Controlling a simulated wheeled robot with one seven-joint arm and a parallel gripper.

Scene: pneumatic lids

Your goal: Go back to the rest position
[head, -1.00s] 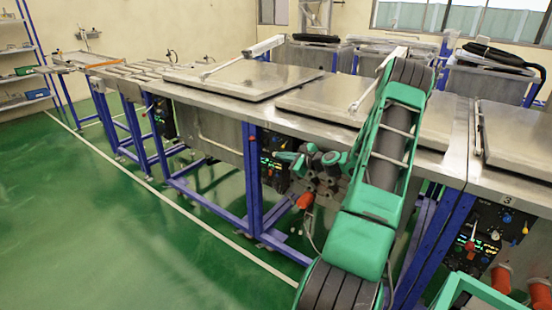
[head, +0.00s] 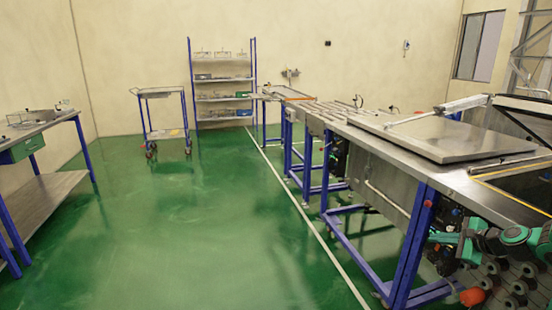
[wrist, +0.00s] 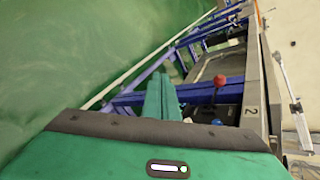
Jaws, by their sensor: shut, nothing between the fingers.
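My gripper (head: 437,238) is at the lower right of the head view, in front of the second station's control panel, and my arm beside it is cut off by the frame. In the wrist view the green fingers (wrist: 163,97) are together and empty, above the green floor. The fingers look apart from the knob.
A steel bench line on blue legs (head: 412,248) runs along the right. Its nearer whole lid (head: 440,138) lies flat; beyond the right, a dark bath opening (head: 520,187) shows. A trolley (head: 160,95), shelf rack (head: 223,88) and left table (head: 45,130) stand around open green floor.

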